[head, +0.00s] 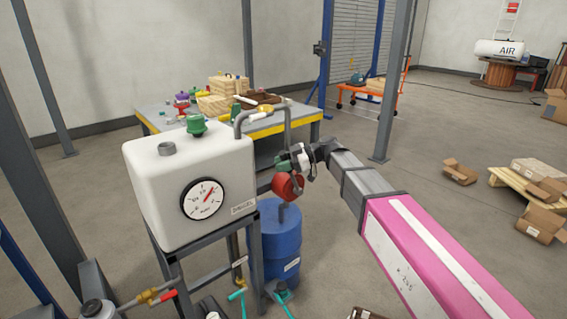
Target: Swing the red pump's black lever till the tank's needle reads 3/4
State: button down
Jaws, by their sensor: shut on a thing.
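The red pump (287,187) sits on top of a blue drum (276,245), with a grey pipe (288,117) rising from it and bending over to the tank. The white tank (188,160) stands on a dark frame at the left. Its round gauge (203,199) faces me. The red needle points up and to the right; the scale marks are too small to read surely. My gripper (297,164) is at the pump, just above its red body, shut on the black lever, which is mostly hidden by the gripper.
A workbench (155,118) with a yellow edge and crowded top stands behind the tank and pump. A valve with a red handle (167,295) is at lower left. Cardboard boxes (460,171) and a pallet (512,184) lie to the right. Open floor lies between.

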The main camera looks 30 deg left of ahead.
jog(key=c, duration=0.9)
grip_release()
jog(key=shift+o, duration=0.2)
jog(key=v, duration=1)
jog(key=shift+d, duration=0.3)
jog(key=shift+w+r, duration=0.1)
jog(key=shift+w, duration=0.05)
